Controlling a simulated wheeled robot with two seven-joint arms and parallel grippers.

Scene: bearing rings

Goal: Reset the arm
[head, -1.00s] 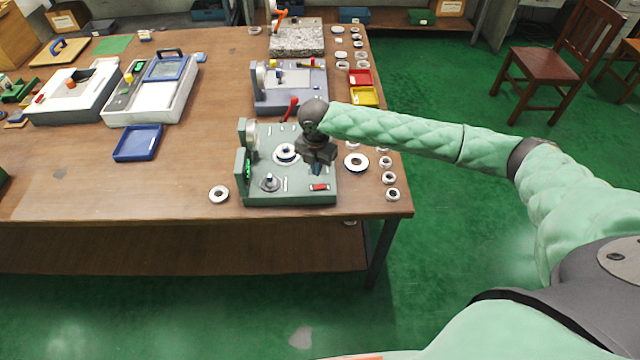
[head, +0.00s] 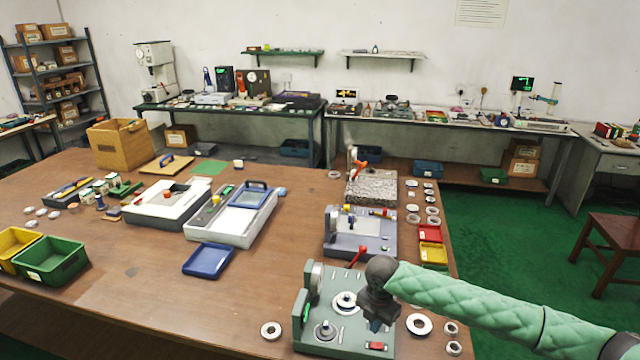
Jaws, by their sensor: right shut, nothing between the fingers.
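My right arm comes in from the lower right in a green padded sleeve. My right gripper (head: 376,322) is shut and empty, pointing down over the right part of the green-grey gauge fixture (head: 320,341). Whether it touches the fixture cannot be told. A bearing ring (head: 345,302) sits on the fixture, left of the gripper. One loose ring (head: 271,330) lies on the table left of the fixture, and another (head: 419,324) lies to its right. My left gripper is not in view.
The wooden table (head: 150,310) has free room at its front left. A blue-grey fixture (head: 340,246) and a granite block (head: 372,190) stand behind the green one. Red (head: 430,233) and yellow (head: 433,256) trays lie near the right edge. A blue tray (head: 208,261) lies mid-table.

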